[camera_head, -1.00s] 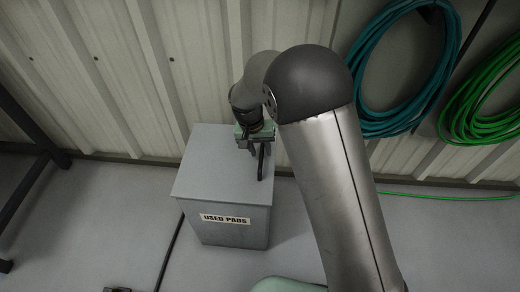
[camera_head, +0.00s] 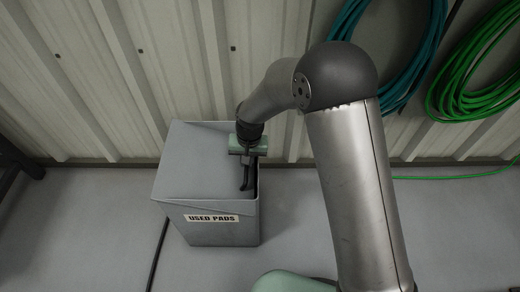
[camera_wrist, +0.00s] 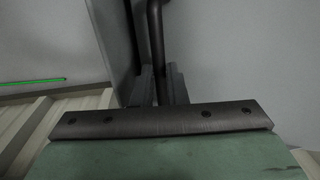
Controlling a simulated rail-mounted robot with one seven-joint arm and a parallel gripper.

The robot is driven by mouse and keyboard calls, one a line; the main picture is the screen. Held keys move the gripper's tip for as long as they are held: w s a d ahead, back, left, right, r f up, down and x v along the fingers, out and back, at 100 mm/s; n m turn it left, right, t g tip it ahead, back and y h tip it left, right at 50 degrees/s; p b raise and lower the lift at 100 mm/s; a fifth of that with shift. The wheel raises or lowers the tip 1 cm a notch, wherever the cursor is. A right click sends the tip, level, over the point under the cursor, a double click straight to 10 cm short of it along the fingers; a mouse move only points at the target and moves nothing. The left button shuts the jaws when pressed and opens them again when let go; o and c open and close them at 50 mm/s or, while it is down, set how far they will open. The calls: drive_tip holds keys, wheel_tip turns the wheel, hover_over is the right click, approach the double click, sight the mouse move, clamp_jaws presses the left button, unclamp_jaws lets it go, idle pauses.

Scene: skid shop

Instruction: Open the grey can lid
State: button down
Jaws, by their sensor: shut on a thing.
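The grey can (camera_head: 225,232) is a square box on the floor against the wall, with a "USED PADS" label on its front. Its flat grey lid (camera_head: 195,165) sits slightly tilted, with a narrow gap showing along its right side. My gripper (camera_head: 247,158) is at the lid's right side, shut on the dark bar handle (camera_head: 245,182). In the wrist view, the handle (camera_wrist: 156,35) runs up from between the two fingers (camera_wrist: 160,88). The fingertips are partly hidden by the handle and the can's inside is not visible.
A corrugated metal wall (camera_head: 120,80) stands close behind the can. Teal (camera_head: 345,25) and green (camera_head: 480,80) hose coils hang at the upper right. A dark cable (camera_head: 158,255) lies on the floor left of the can. The floor (camera_head: 80,225) at the left is mostly clear.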

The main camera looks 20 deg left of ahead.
drive_tip(key=shift+d+f, duration=0.1)
drive_tip(key=shift+f, duration=0.45)
drive_tip(key=c, duration=1.5)
unclamp_jaws()
drive_tip(key=shift+d, duration=0.1)
drive_tip(key=shift+o, duration=0.2)
drive_tip(key=shift+w, duration=0.1)
